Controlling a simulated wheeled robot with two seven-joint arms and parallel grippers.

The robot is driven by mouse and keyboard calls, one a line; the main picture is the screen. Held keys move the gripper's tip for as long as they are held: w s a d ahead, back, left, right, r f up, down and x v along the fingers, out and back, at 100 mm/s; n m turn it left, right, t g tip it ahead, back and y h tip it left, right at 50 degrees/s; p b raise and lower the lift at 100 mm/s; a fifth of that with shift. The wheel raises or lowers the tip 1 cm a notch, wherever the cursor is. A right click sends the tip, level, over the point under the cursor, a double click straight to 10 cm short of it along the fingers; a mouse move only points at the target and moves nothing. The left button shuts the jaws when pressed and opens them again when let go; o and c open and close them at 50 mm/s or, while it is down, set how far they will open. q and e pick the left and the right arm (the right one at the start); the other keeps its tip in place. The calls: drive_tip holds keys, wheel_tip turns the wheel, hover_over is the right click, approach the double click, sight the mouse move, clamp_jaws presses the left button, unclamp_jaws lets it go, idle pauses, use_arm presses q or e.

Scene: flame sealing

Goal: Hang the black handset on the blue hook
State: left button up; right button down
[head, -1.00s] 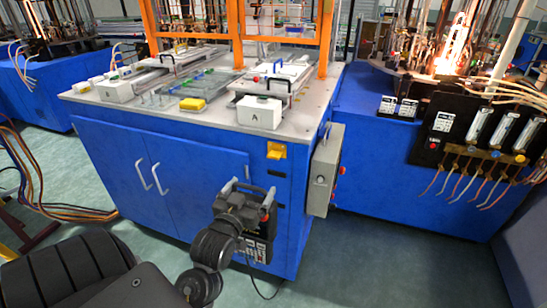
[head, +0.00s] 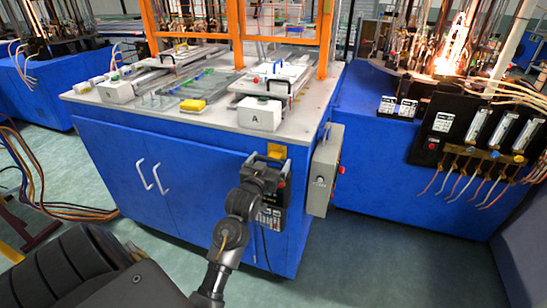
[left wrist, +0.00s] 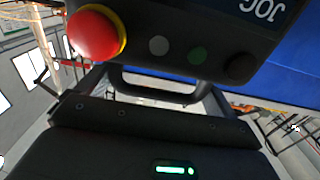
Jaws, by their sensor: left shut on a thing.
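The black handset (head: 270,216) is a control box with a handle, a red button and a keypad. It hangs in the air close to the front of the blue cabinet, roughly upright. My left gripper (head: 267,172) is shut on it near its top. In the left wrist view the handset (left wrist: 180,50) shows its red button, small round buttons and a "JOG" label, with its handle near my left gripper (left wrist: 155,88). A yellow hook bracket (head: 277,151) on the blue cabinet is just above and behind the handset, partly hidden. I cannot tell whether they touch. My right gripper is not in view.
The blue cabinet (head: 190,170) has white door handles and a grey top with trays and white blocks. A grey switch box (head: 325,170) sticks out to the right of the handset. Another blue machine (head: 370,160) with hoses stands further right.

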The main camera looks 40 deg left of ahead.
sight(274, 156)
use_arm(q)
drive_tip(key=shift+w+a+r, duration=0.2)
drive_tip(key=shift+w, duration=0.35)
drive_tip(key=x, duration=0.1)
drive_tip(key=p+x, duration=0.1)
drive_tip(key=shift+w+a+f, duration=0.1)
drive_tip(key=shift+w+f, duration=0.25)
drive_tip(key=shift+f, duration=0.3)
drive_tip(key=o, duration=1.7)
drive_tip(key=shift+f, duration=0.15)
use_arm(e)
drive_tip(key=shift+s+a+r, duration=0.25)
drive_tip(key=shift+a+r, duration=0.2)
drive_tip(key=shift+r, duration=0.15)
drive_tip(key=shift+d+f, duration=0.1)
